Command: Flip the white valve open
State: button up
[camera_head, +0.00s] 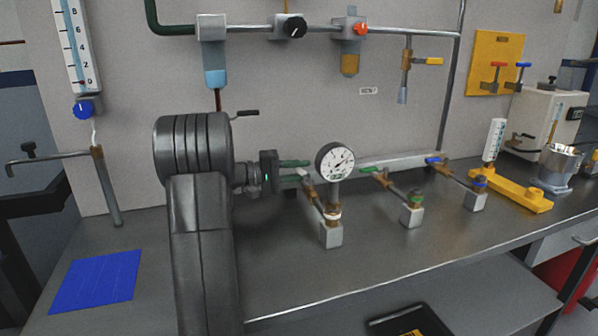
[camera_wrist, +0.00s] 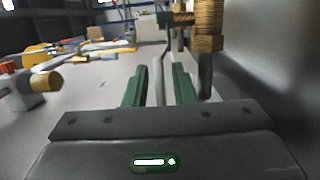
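In the wrist view the gripper (camera_wrist: 159,88) is open, with a pale narrow bar (camera_wrist: 160,82), seemingly the white handle, between the fingers and a gap on each side. Contact is not visible.
A round gauge (camera_head: 335,162) stands just right of my fingers. Green (camera_head: 411,214) and blue (camera_head: 477,198) valves stand farther right. A yellow stand (camera_head: 513,194) is beyond them. A blue mat (camera_head: 96,281) lies left. The bench front is clear.

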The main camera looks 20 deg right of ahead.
jog(key=shift+o, duration=0.2)
jog(key=shift+a, duration=0.1)
jog(key=p+v, duration=0.1)
jog(key=v, duration=1.2)
jog(key=shift+a, duration=0.35)
jog(key=shift+w, duration=0.1)
jog(key=shift+r, duration=0.1)
jog(key=c, duration=0.5)
jog(key=shift+s+a+r+t+p, duration=0.2)
jog(key=shift+t+p, duration=0.1)
jog(key=shift+p, duration=0.2)
grip_shut()
jog(key=n+t+p, duration=0.4)
jog(key=t+p, duration=0.1)
jog(key=p, duration=0.1)
send_near(296, 170)
jog(key=shift+n+t, duration=0.3)
jog(key=shift+t, duration=0.5)
jog(key=d+p, duration=0.1)
jog(key=d, duration=0.2)
jog(key=d+p, duration=0.1)
jog(key=d, duration=0.2)
jog(key=shift+w+d+f, duration=0.2)
jog(key=shift+d, duration=0.2)
